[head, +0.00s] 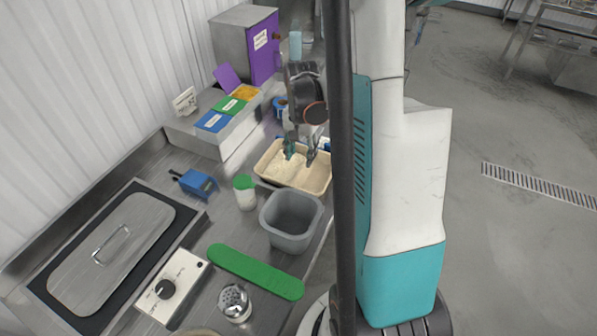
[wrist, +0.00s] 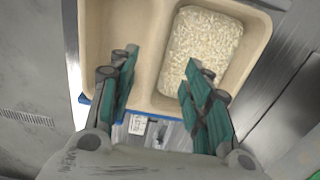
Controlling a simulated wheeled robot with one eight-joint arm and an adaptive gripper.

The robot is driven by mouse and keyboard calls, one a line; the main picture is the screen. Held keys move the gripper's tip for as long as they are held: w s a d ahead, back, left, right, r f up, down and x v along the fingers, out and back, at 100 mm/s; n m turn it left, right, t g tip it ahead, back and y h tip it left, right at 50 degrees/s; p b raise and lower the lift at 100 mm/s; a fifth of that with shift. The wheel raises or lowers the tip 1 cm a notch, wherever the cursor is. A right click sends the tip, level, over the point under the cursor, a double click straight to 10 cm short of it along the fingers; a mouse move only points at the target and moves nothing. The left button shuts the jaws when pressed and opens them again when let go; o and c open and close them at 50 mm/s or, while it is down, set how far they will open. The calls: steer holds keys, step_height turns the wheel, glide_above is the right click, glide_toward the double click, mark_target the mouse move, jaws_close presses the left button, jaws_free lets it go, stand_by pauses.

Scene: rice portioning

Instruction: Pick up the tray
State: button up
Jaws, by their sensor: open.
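The beige tray (head: 314,180) lies on the steel counter in the head view. The wrist view shows the tray (wrist: 268,28) with two compartments, the left one empty and the right one holding a block of rice (wrist: 208,45). My gripper (head: 300,155) is over the tray's far edge in the head view. In the wrist view my gripper (wrist: 158,90) is open, with its teal fingertips spread over the near side of the tray and nothing between them. I cannot tell whether the fingertips touch the tray.
A grey bin (head: 290,240) stands in front of the tray, with a green-lidded cup (head: 244,198) to its left. A green board (head: 256,272) lies nearer. Containers with blue (head: 212,121) and green lids sit behind. A blue edge (wrist: 150,114) shows beneath the tray.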

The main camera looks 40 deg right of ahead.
mark_target(302, 165)
steer(key=f, duration=0.2)
steer(key=f+b, duration=0.1)
steer(key=f, duration=0.2)
steer(key=shift+s+d+f+b, duration=0.1)
steer(key=shift+s+f+b, duration=0.2)
steer(key=shift+b, duration=0.1)
steer(key=shift+r, duration=0.1)
jaws_close()
